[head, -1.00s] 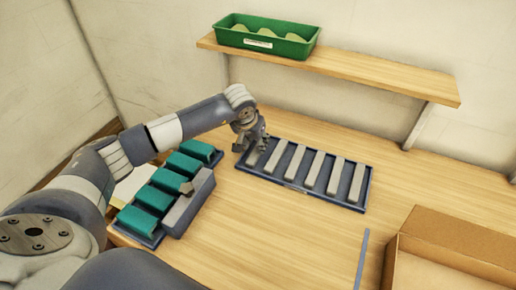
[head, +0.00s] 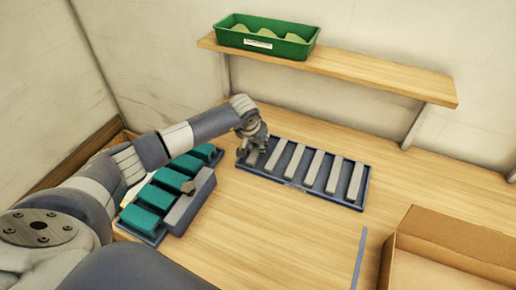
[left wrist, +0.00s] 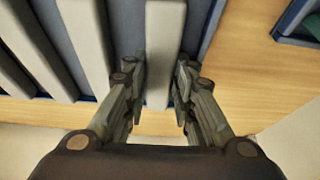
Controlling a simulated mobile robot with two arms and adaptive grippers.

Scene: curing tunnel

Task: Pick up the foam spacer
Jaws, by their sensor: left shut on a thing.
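Several long light-grey foam spacers lie side by side in a dark blue slotted tray (head: 330,203) on the wooden bench. My left gripper (head: 253,152) is at the leftmost spacer of the tray. In the left wrist view, its two fingers (left wrist: 160,82) stand on either side of that foam spacer (left wrist: 165,42) and are shut on it. The spacer appears to lie in its slot still; the arm and fingers hide part of it in the head view. My right gripper is not in view.
Left of the tray is a rack with teal blocks (head: 148,220) and a grey block (head: 186,210), under my left arm. An open cardboard box (head: 450,238) sits at right. A shelf (head: 330,68) holds a green bin (head: 262,40).

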